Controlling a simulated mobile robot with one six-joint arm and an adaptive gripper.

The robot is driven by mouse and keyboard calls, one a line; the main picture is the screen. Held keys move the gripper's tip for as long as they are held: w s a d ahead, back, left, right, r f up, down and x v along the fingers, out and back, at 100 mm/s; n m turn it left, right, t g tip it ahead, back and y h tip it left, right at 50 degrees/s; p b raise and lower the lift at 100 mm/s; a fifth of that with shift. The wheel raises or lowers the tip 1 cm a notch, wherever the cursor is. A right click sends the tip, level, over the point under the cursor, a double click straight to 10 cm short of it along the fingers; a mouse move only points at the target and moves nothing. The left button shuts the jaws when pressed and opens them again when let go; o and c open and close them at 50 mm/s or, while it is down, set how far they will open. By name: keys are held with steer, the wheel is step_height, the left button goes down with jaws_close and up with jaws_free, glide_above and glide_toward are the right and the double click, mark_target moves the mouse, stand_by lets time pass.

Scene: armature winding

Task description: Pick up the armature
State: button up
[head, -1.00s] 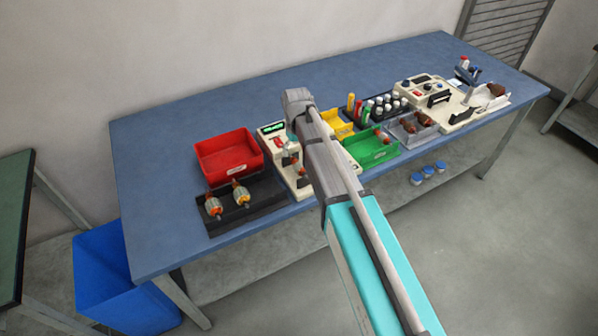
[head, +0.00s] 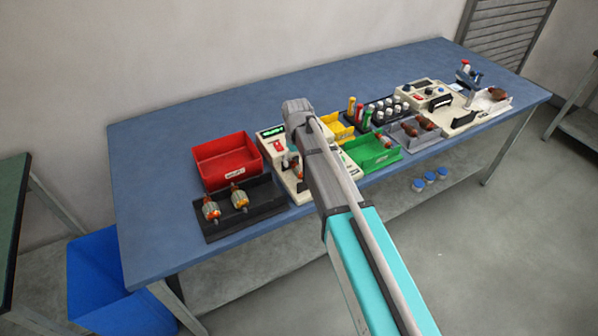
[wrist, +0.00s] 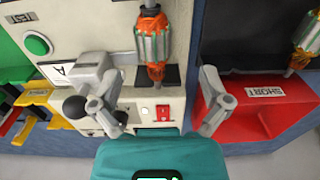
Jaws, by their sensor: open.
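In the head view my own arm covers part of the tester (head: 270,150) and hides my gripper; a little of an armature shows beside the arm. Two more armatures (head: 211,209) lie on the black tray (head: 262,209) at the left; one shows at the right of the wrist view (wrist: 307,45).
A red bin (head: 226,160) marked SHORT in the wrist view stands behind the black tray. Green (head: 385,156) and yellow (head: 335,127) bins, a grey tray (head: 402,133) with armatures and a winding machine (head: 425,95) stand farther right. The blue tabletop's left end is clear.

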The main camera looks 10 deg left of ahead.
mark_target(299, 167)
steer(key=shift+w+d+f+b, duration=0.1)
steer(key=shift+d+f+b, duration=0.05)
steer(key=shift+f+b, duration=0.7)
steer(key=shift+w+d+f+b, duration=0.1)
steer(key=shift+d+f+b, duration=0.05)
steer(key=shift+f+b, duration=1.55)
steer(key=shift+f, duration=0.05)
steer(key=shift+s, duration=0.1)
jaws_close()
steer(key=shift+r, duration=0.25)
step_height(299, 167, up, 3)
steer(key=p, duration=0.3)
steer(key=s+d+r+p, duration=0.2)
steer(key=s+r+p, duration=0.2)
steer(key=s+p, duration=0.1)
steer(key=s+d+r+p, duration=0.2)
steer(key=s+r+p, duration=0.3)
steer(key=s, duration=0.3)
steer(key=shift+d+r, duration=0.3)
steer(key=shift+s, duration=0.1)
